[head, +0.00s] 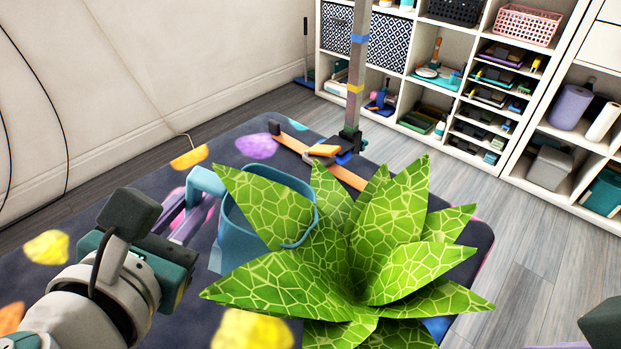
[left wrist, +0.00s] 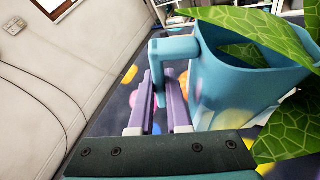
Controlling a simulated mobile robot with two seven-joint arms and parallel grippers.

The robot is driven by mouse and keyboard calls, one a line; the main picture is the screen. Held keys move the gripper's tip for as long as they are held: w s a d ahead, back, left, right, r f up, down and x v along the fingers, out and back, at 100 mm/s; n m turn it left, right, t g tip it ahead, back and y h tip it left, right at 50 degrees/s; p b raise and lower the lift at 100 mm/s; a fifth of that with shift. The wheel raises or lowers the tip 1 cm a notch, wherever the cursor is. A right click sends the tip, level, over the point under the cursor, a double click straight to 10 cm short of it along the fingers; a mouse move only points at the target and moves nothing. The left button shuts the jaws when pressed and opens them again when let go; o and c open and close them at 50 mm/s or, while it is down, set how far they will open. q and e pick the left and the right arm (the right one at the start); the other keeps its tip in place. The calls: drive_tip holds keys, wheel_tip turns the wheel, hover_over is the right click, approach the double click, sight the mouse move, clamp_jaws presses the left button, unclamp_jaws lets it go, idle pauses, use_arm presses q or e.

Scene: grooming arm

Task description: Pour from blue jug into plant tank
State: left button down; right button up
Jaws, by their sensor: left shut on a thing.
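The blue jug (head: 232,243) is left of the big green plant (head: 350,240), its open top facing up and roughly upright. Leaves cover part of its rim and body. My left gripper (head: 192,200) is shut on the jug's handle. In the left wrist view, the purple fingers (left wrist: 162,98) stand on either side of the handle, with the jug (left wrist: 225,90) to their right and leaves (left wrist: 260,30) across its mouth. The tank under the plant is hidden by leaves. The jug's contents are not visible. A dark part of my right gripper (head: 600,325) shows at the bottom right; its fingers are mostly cut off.
A dark table top with coloured spots (head: 90,285) lies below. A metal post (head: 355,80) with an orange-and-grey base piece (head: 322,152) stands at the far edge, behind the plant. White shelves (head: 400,100) stand beyond. The table's left part is mostly clear.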

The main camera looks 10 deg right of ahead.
use_arm(q)
drive_tip(key=shift+r+m+p, duration=0.3)
drive_tip(key=shift+r+p, duration=0.15)
idle(0.8)
drive_tip(key=shift+s+r+m+t+y+p, duration=0.1)
drive_tip(key=shift+r+m+t+y+p, duration=0.2)
drive_tip(key=shift+m, duration=0.1)
drive_tip(key=shift+r, duration=0.1)
idle(0.7)
drive_tip(key=shift+d+r+m, duration=0.1)
drive_tip(key=shift+r+m, duration=0.05)
drive_tip(key=shift+m, duration=0.15)
drive_tip(key=shift+y+p, duration=0.3)
drive_tip(key=shift+s+d+r+m+t, duration=0.1)
drive_tip(key=shift+d+r+m+t, duration=0.05)
drive_tip(key=shift+r+m+t, duration=0.2)
idle(0.5)
